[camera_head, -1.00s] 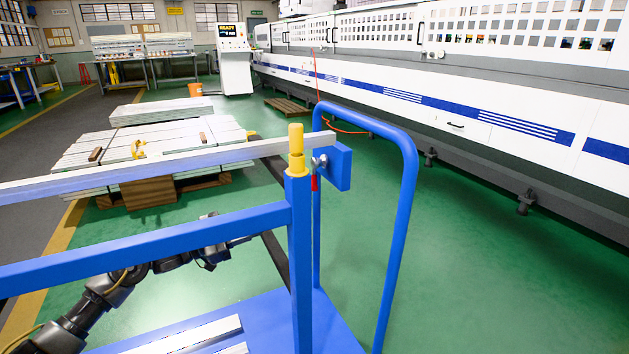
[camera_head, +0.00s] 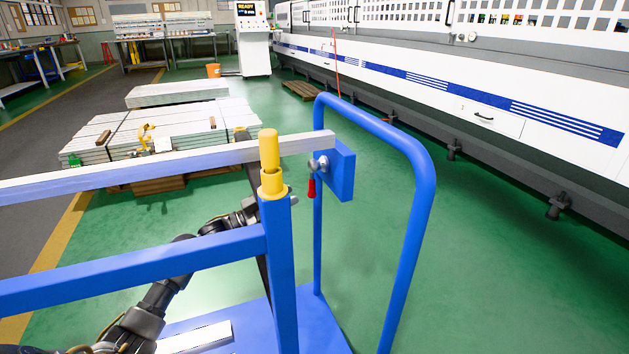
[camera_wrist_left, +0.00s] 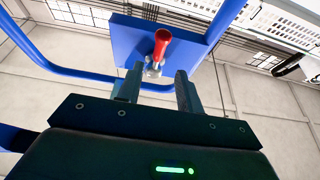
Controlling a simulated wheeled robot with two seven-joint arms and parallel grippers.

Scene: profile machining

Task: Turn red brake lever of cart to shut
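The red brake lever (camera_head: 311,188) hangs downward from a metal pivot on the blue plate (camera_head: 341,172) of the cart (camera_head: 411,215). In the left wrist view the red lever (camera_wrist_left: 162,40) points toward the camera, beyond the fingertips, with the blue plate (camera_wrist_left: 128,38) behind it. My left gripper (camera_wrist_left: 158,78) is open and empty, its fingers on either side of the line to the lever and apart from it. In the head view its tips are mostly hidden behind the cart's blue post. My right gripper is not in view.
The blue post (camera_head: 280,270) with a yellow pin (camera_head: 269,160) stands in front of my left wrist. A lower blue rail (camera_head: 130,268) crosses my left arm. A long metal profile (camera_head: 130,176) runs above. Green floor (camera_head: 480,290) is clear at right.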

